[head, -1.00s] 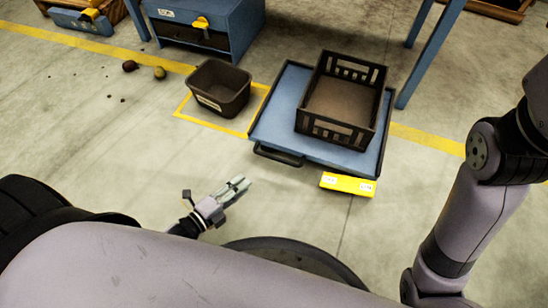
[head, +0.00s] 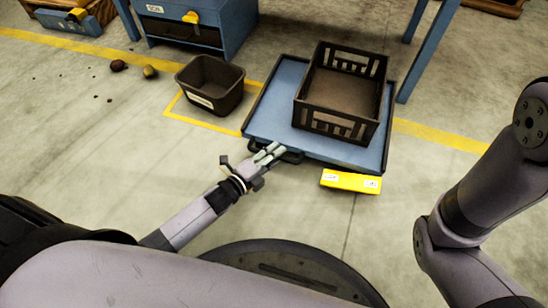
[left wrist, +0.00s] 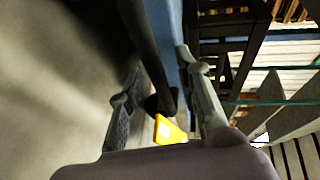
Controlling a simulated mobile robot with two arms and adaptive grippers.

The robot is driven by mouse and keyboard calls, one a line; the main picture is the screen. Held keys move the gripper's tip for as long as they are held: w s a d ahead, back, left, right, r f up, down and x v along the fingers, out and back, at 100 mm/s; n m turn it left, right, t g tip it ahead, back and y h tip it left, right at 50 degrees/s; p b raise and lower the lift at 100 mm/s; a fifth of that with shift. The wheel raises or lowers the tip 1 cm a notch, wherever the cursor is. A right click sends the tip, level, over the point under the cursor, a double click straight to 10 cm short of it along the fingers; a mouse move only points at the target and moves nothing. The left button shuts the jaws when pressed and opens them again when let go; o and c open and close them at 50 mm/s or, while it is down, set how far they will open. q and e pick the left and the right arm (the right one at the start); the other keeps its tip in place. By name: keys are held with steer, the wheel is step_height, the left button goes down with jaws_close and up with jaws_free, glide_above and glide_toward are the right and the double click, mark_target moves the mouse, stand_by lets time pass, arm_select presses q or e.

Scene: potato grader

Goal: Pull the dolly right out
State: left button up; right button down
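The dolly (head: 268,108) is a low blue platform with a dark rim, on the floor right of the picture's middle. A dark slatted crate (head: 345,127) stands on it. Its black handle (head: 291,157) is on the near edge, towards the left. My left gripper (head: 268,152) is at this handle and covers part of it. In the left wrist view the gripper (left wrist: 160,68) is open, with the black handle bar (left wrist: 150,60) between its two fingers. Contact with the fingers cannot be told. My right arm shows at the right, but its gripper is out of view.
A yellow block with white labels (head: 350,181) is at the dolly's near edge, right of the handle. A dark bin (head: 211,85) stands close to the dolly's left. Blue table legs (head: 428,52) rise behind it. The near floor is clear.

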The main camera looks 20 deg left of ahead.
arm_select(q)
steer(key=shift+c, duration=0.2)
jaws_close()
stand_by(0.7)
